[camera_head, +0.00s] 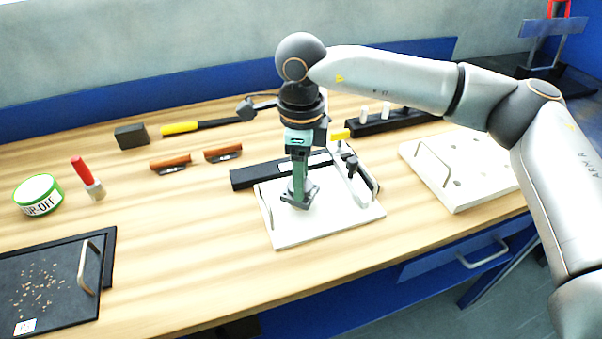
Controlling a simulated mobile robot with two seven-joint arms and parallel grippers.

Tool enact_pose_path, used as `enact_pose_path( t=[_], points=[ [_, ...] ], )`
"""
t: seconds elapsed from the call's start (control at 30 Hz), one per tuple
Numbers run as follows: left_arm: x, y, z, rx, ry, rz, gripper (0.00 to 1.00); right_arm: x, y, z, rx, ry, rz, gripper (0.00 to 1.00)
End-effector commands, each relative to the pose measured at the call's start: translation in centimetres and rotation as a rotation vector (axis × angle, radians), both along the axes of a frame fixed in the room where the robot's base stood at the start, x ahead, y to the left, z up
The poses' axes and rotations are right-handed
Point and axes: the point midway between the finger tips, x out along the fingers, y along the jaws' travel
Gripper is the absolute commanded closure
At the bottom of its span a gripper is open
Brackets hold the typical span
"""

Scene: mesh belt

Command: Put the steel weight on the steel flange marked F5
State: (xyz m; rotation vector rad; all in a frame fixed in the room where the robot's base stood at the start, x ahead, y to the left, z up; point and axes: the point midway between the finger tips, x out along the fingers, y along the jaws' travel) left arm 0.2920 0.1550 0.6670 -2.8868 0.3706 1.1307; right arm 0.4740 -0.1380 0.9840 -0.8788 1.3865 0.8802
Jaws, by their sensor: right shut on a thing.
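My right gripper (299,190) points straight down over a white board (290,238) with a metal handle, near the middle of the table. It is shut on a dark grey piece (304,202) low at its fingertips, close above or on the board. I cannot tell whether this piece is the steel weight or a flange, nor whether it touches the board. I cannot make out an F5 mark anywhere. My left gripper is not in view.
A clamp (352,168) stands at the board's right side. Behind lie a black bar (243,178) and a black rack (395,121). A white holed board (465,165) is to the right, a black tray (55,290) at front left. Bare wood lies between the tray and white board.

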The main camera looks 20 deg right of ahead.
Motion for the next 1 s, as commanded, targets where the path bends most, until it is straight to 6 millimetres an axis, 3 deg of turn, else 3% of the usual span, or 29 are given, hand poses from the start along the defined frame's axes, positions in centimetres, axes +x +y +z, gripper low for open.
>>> enact_pose_path(
  t=[0.1, 0.13, 0.37, 0.73, 0.83, 1.0],
  points=[
    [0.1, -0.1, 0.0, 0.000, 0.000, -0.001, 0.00, 0.0, 0.0, 0.0, 0.000, -0.001, 0.000, 1.00],
    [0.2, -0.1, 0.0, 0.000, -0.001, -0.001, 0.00, 0.0, 0.0, -0.1, 0.000, 0.000, 0.000, 0.40],
    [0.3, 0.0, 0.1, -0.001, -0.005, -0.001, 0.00, 0.0, 0.0, -0.1, 0.000, 0.000, 0.000, 0.14],
    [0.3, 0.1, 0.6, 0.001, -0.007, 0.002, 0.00, 0.0, 0.0, 0.6, 0.000, -0.001, 0.000, 0.12],
    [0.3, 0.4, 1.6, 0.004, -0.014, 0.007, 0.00, 0.0, 0.0, 1.8, -0.001, -0.002, 0.000, 0.12],
    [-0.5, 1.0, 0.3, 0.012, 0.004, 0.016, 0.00, 0.1, 0.1, 5.2, 0.001, -0.006, 0.000, 0.12]
  ],
)
